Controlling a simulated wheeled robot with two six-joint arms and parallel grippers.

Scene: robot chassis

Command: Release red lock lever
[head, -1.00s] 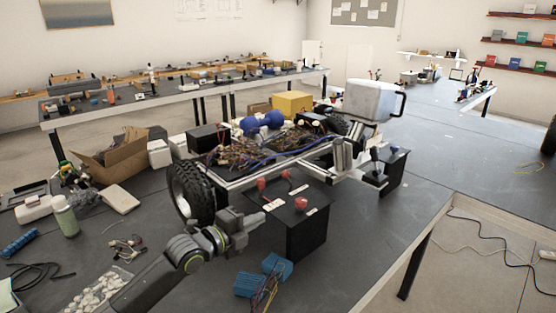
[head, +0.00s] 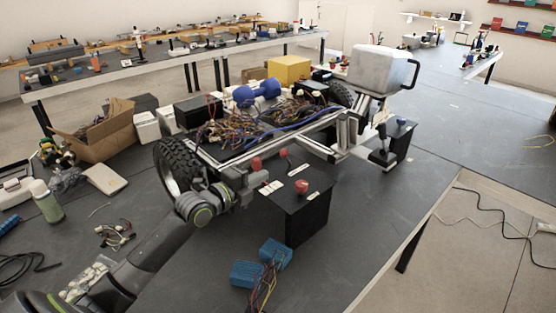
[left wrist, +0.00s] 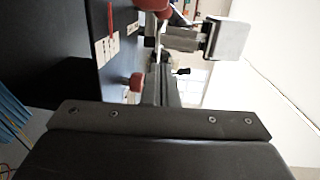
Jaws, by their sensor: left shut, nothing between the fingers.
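A black control box (head: 305,215) stands beside the robot chassis and carries red controls and white labels. One red knob (head: 302,187) is at its near right; another red knob (head: 256,163) is at its left. The left wrist view shows a thin red lever (left wrist: 112,18) beside a white label, a red knob (left wrist: 137,82) and a larger red knob (left wrist: 152,6) at the top edge. I cannot tell for certain which is the lock lever. My left gripper (head: 262,178) is shut and empty, close to the left knob; contact is unclear. My right gripper is not in view.
The chassis frame, its tyre (head: 178,165) and wiring (head: 240,130) lie just behind the gripper. Blue connector blocks (head: 262,262) with wires lie in front of the box. A joystick (head: 382,145) stands at the right. The table's right front is clear.

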